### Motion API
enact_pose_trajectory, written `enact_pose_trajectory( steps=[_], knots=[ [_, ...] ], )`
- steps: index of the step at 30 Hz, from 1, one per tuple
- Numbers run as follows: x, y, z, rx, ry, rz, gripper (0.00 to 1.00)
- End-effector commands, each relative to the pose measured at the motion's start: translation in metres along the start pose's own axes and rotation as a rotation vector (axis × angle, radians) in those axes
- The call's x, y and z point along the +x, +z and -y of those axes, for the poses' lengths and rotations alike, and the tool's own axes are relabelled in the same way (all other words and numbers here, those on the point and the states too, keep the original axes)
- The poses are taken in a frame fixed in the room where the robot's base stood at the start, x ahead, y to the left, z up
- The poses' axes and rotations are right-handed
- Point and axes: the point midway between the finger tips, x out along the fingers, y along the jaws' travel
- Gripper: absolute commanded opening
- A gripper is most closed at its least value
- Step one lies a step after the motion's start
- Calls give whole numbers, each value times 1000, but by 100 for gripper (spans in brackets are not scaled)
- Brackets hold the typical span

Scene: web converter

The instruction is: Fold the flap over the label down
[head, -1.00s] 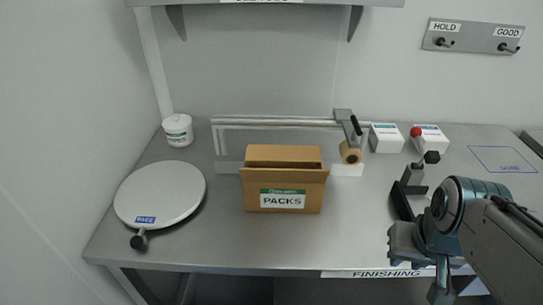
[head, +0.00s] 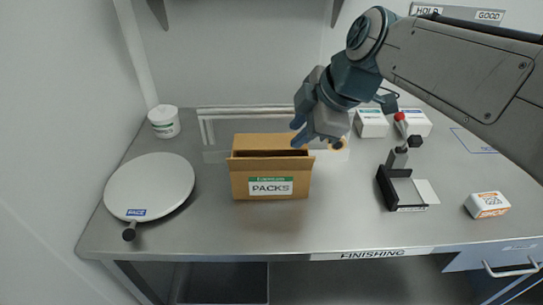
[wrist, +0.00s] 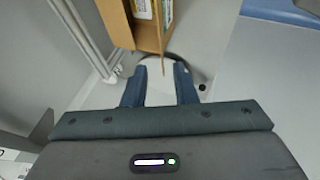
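The brown carton (head: 268,183) stands on the steel bench, with a PACKS label (head: 270,187) on its front. The flap over the label (head: 270,163) runs along the front top edge and sticks outward above the label, not lying flat. A dark gap shows behind it, and the rear of the top (head: 268,141) looks covered. My gripper (head: 298,131) is just above and right of the carton's right top corner, apart from it as far as I can tell. In the wrist view its fingers (wrist: 160,87) are apart and empty, with the carton (wrist: 116,22) beyond them.
A round white turntable (head: 150,190) with a black knob is left of the carton, a white tub (head: 164,121) behind it. Bench front is clear.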

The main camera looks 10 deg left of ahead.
Motion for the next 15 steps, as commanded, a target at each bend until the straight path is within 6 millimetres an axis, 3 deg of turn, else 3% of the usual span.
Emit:
enact_pose_trajectory(
  steps=[5,15],
  knots=[
    [21,-1,0,-8,-5,-1,25],
    [92,-1,1,-5,-6,0,25]
  ],
)
